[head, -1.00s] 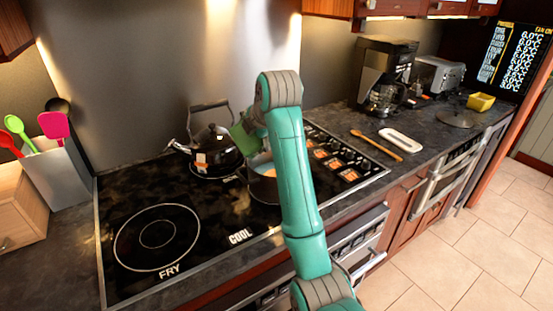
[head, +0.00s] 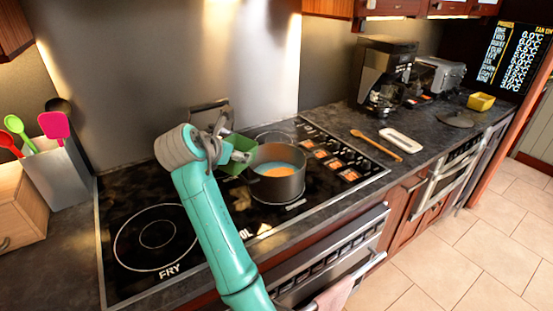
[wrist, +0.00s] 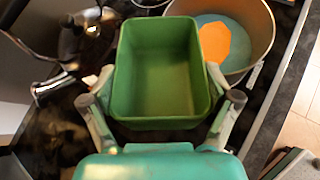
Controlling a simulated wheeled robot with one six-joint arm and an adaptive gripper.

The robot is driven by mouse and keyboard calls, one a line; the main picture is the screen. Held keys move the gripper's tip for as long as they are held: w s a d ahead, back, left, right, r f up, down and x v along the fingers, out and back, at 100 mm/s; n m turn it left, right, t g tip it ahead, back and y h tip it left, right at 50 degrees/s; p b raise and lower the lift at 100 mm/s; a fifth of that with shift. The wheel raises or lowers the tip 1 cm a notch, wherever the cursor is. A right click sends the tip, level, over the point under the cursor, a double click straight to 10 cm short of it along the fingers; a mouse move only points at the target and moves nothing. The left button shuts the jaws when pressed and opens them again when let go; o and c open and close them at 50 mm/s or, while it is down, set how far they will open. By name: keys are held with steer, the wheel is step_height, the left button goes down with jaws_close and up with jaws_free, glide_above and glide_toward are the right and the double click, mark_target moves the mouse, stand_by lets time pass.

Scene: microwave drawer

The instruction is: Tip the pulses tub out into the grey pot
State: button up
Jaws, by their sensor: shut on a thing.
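My gripper (wrist: 160,100) is shut on the green tub (wrist: 155,123), with one finger on each side of it. The wrist view looks down into the tub, and its inside looks bare green and empty. In the head view the tub (head: 238,166) is held just left of the grey pot (head: 278,188), close to its rim; I cannot tell whether they touch. The pot stands on the hob. An orange mass lies on its blue-looking inside, and this also shows in the pot in the wrist view (wrist: 264,35).
A kettle (wrist: 88,30) stands behind my gripper, mostly hidden in the head view. A utensil holder (head: 62,172) is at left. A wooden spoon (head: 376,145), white dish (head: 400,140), coffee maker (head: 385,75) and yellow tub (head: 481,102) are at right. The front-left hob is clear.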

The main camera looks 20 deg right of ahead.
steer(key=shift+s+a+f+n+t+h, duration=0.1)
steer(key=shift+a+f+n+t+h, duration=0.25)
steer(key=shift+a+h, duration=0.35)
steer(key=shift+d+r, duration=0.1)
steer(key=shift+d, duration=0.1)
steer(key=shift+a, duration=0.1)
steer(key=shift+r, duration=1.95)
